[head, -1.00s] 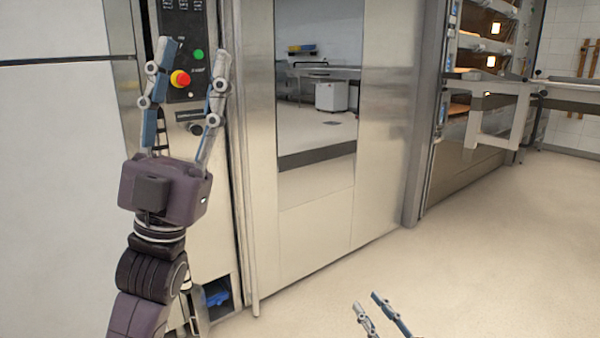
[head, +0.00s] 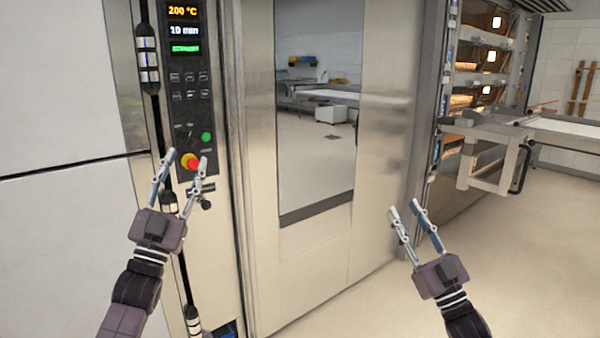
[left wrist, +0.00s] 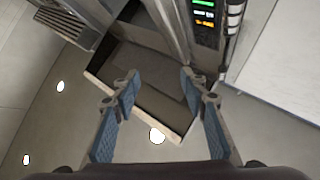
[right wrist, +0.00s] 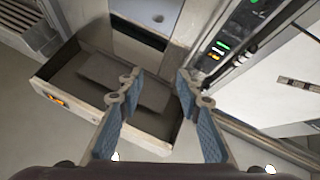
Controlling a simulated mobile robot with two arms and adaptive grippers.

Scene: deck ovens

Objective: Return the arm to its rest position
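My left gripper (head: 181,163) is in front of the oven's control panel (head: 187,85) in the head view, with its fingers apart and nothing between them. Its open fingers also show in the left wrist view (left wrist: 158,82). My right gripper (head: 405,211) is at the lower right of the head view, in front of the oven door's right side, open and empty. Its spread fingers show in the right wrist view (right wrist: 158,85). The panel has a lit display reading 200 °C and 10 min, a green button (head: 206,137) and a red button (head: 190,161) just beyond the left fingertips.
The tall steel oven door (head: 255,200) with a window (head: 316,150) is closed. A deck oven (head: 485,60) with lit decks stands at the right, with a metal frame (head: 497,165) before it. The floor (head: 540,260) at lower right is clear.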

